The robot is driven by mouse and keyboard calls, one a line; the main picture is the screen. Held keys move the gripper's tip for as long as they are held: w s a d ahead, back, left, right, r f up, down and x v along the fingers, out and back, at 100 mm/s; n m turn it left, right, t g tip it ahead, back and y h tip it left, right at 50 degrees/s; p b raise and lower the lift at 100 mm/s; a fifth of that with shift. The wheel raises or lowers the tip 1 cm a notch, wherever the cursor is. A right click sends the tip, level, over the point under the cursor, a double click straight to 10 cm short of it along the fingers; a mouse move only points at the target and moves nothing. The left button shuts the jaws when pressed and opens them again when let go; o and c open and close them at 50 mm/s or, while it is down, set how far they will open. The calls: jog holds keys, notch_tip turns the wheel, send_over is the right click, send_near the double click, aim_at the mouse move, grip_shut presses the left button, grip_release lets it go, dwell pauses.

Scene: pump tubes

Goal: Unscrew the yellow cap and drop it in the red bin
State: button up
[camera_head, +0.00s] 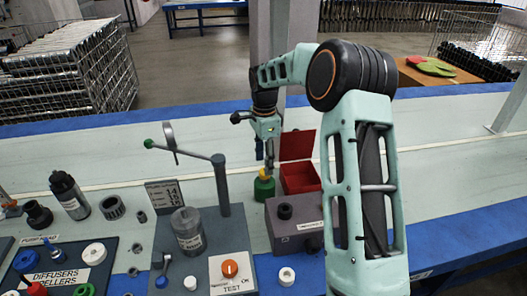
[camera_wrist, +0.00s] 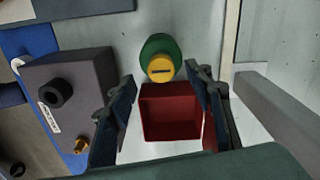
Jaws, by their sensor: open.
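The yellow cap (camera_wrist: 160,68) sits on top of a green round container (camera_wrist: 158,47). In the head view the yellow cap (camera_head: 264,174) and the green container (camera_head: 264,189) stand on the table, just left of the red bin. The red bin (camera_head: 300,178) has an open box and a raised red panel behind it; in the wrist view the bin (camera_wrist: 170,120) lies just below the cap. My gripper (camera_wrist: 165,80) is open and empty, its fingers on both sides of the picture. In the head view my gripper (camera_head: 267,160) hangs above the cap, fingers pointing down.
A grey box (camera_head: 293,222) with a black knob stands right beside the bin and the green container. A grey post with a lever (camera_head: 220,185) and a test panel (camera_head: 232,272) stand to the left. The pale table behind the bin is clear.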

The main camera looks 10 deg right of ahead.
notch_tip(320, 180, down, 5)
jog(key=shift+b, duration=0.35)
grip_shut()
dwell(0.5)
jog(key=shift+r+n+p, duration=0.15)
jog(key=shift+n+p, duration=0.3)
jog(key=shift+n, duration=1.35)
jog(key=shift+p, duration=0.35)
